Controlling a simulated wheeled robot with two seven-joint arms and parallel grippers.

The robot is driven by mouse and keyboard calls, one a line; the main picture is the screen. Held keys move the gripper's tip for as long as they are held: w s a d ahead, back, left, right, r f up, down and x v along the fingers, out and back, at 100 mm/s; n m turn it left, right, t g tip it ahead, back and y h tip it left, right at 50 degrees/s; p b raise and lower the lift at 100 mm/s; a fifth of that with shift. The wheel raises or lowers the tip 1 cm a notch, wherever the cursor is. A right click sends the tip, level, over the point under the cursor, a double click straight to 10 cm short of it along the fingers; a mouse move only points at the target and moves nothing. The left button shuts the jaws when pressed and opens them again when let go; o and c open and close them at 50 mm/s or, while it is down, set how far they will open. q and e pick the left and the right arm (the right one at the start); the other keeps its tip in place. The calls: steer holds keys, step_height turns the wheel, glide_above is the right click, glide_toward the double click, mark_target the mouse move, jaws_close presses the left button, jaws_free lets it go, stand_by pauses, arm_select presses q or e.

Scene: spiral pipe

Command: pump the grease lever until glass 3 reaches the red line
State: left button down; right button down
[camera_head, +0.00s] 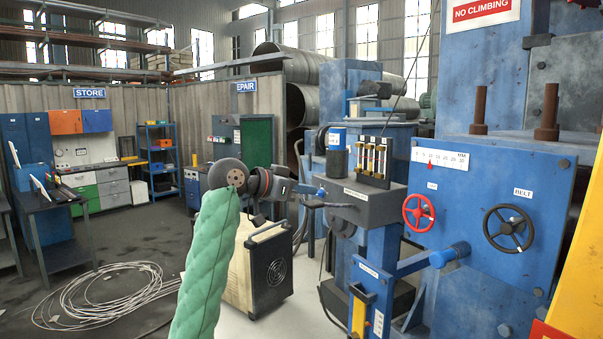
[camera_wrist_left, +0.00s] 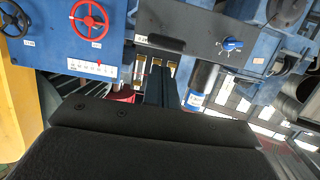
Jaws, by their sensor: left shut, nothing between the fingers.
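The numbers and any red line are too small to make out. A blue arm with a round blue grip (camera_head: 450,255) sticks out from the blue post below the box; I cannot tell for sure that it is the grease lever. My left gripper (camera_head: 300,188), on a green-sleeved arm, is shut and empty in front of the box's left part, near a blue knob (camera_wrist_left: 230,44). Its fingers (camera_wrist_left: 160,88) overlap the glasses in the wrist view. My right gripper is not in view.
A red handwheel (camera_head: 419,211) and a black handwheel (camera_head: 507,228) sit on the blue machine at the right, below a white scale (camera_head: 440,158). A beige and black unit (camera_head: 268,270) stands beneath my gripper. Coiled cable (camera_head: 105,298) lies on the floor at left.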

arm_select(q)
steer(key=shift+f+p, duration=0.4)
steer(key=shift+f, duration=0.4)
